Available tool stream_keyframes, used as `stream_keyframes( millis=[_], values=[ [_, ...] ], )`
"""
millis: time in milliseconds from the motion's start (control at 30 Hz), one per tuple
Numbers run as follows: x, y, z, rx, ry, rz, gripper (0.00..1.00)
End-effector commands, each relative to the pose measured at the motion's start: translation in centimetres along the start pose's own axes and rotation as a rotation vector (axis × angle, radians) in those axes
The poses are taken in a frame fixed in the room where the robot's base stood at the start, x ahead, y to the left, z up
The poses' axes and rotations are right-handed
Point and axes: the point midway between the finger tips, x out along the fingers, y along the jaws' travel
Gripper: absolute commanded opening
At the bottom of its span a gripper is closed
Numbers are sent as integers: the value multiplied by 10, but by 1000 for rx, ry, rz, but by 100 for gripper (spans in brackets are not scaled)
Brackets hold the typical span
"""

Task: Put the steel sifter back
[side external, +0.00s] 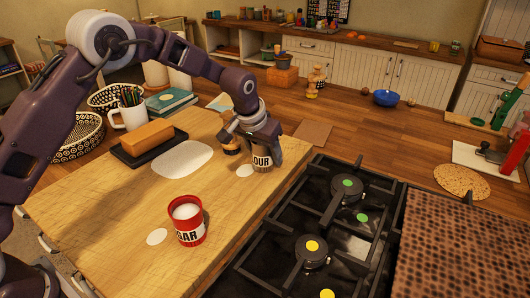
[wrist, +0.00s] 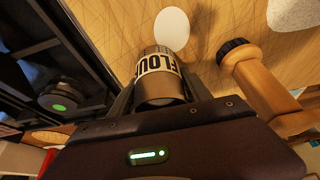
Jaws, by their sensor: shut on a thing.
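The steel sifter (side external: 262,162), a metal can with a pale label reading FLOUR, is at the right edge of the wooden board. My gripper (side external: 256,142) is shut on it from above, with a finger on each side. In the wrist view the sifter (wrist: 160,74) sits between the fingers, label facing the camera upside down. A white round spot (side external: 244,170) lies on the board just left of it; it also shows in the wrist view (wrist: 172,29). The sifter looks upright; I cannot tell whether its base touches the board.
A red sugar tin (side external: 187,222) stands at the front beside another white spot (side external: 157,237). The black gas hob (side external: 320,220) lies to the right. Open board surrounds the sugar tin.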

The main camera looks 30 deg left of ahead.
Motion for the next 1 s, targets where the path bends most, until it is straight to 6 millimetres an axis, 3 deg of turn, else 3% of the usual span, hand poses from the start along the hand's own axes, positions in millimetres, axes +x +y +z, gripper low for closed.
stream_keyframes(
  millis=[100, 133, 233, 600, 1000],
  values=[
    [2, 0, 1, 0, 0, 0, 21],
    [3, 0, 1, 0, 0, 0, 58],
    [2, 0, 1, 0, 0, 0, 78],
    [-4, 0, -1, 0, 1, 0, 78],
    [-102, 0, -1, 0, 3, 0, 78]
  ],
)
